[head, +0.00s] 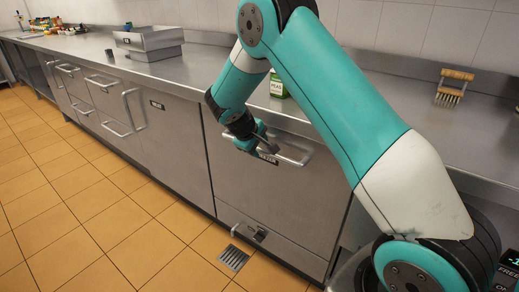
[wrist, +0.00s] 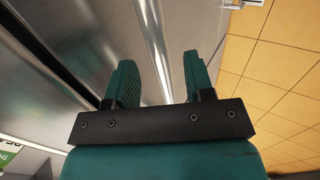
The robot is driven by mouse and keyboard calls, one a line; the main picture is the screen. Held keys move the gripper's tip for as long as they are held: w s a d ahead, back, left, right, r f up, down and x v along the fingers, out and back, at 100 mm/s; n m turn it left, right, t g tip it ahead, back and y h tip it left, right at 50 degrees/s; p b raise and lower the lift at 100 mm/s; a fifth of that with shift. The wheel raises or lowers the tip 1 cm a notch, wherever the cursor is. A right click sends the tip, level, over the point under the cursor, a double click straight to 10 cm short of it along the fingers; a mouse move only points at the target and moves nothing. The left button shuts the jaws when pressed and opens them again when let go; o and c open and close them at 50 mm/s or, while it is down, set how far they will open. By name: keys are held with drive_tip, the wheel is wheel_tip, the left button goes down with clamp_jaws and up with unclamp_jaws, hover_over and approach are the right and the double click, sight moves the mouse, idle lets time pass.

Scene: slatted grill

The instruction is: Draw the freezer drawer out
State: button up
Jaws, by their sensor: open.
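The freezer drawer (head: 265,195) is a large steel front below the counter, at the middle of the head view. Its horizontal bar handle (head: 297,158) runs across the upper part, with a small dark label beside it. My gripper (head: 262,143) is at the left part of this handle. In the wrist view the two teal fingers (wrist: 157,62) are open, with the bar handle (wrist: 153,40) passing between them in the picture. I cannot tell how deep the bar sits between the fingers. The drawer appears closed, flush with the neighbouring fronts.
Left of it are a tall-handled door (head: 160,125) and smaller drawers (head: 105,92). A steel bin (head: 148,42), a green box (head: 278,87) and a brush (head: 453,88) stand on the counter. The tiled floor (head: 110,215) in front is clear, with a drain grate (head: 234,258).

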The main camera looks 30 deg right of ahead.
drive_tip(key=shift+x, duration=0.9)
drive_tip(key=shift+c, duration=0.2)
clamp_jaws()
